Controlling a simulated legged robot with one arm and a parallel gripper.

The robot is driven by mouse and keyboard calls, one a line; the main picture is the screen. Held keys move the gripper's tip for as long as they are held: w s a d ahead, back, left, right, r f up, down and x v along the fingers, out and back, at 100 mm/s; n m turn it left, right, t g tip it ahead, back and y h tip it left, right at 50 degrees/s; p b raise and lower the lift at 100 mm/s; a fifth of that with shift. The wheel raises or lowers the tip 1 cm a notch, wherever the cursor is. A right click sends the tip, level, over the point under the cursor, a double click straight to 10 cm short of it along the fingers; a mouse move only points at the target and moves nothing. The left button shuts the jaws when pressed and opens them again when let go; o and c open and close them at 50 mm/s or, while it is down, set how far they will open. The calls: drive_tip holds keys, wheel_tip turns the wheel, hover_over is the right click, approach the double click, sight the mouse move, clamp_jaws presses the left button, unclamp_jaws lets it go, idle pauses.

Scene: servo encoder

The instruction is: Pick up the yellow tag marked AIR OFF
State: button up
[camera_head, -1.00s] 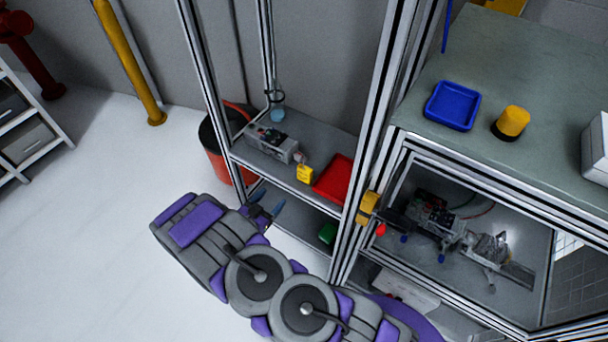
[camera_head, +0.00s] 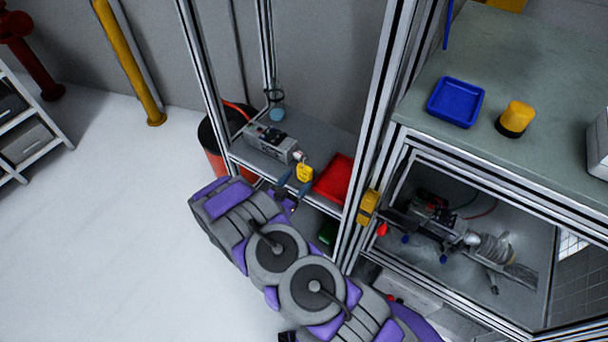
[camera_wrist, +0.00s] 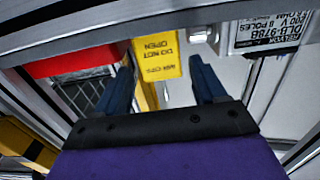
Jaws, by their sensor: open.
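The yellow tag (camera_head: 304,173) is at the shelf's front edge, between a grey box and a red tray. In the wrist view the yellow tag (camera_wrist: 157,58) appears upside down, with text that seems to read "AIR OFF" and "DO NOT OPEN". My gripper (camera_head: 294,187) is at the shelf front, close to the tag. In the wrist view my gripper (camera_wrist: 160,75) is open, its two dark blue fingers apart. The tag shows between and beyond the fingertips, nearer the left finger. I cannot tell whether they touch.
The red tray (camera_head: 334,178) lies right of the tag. The grey box (camera_head: 270,142) stands to its left on the shelf. An aluminium post (camera_head: 376,130) rises to the right. A blue tray (camera_head: 455,102) and a yellow-black cylinder (camera_head: 515,119) stand on the bench.

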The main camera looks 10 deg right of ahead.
sight(303, 174)
drive_tip(key=shift+b+x, duration=0.85)
drive_tip(key=shift+x, duration=2.65)
drive_tip(key=c, duration=0.7)
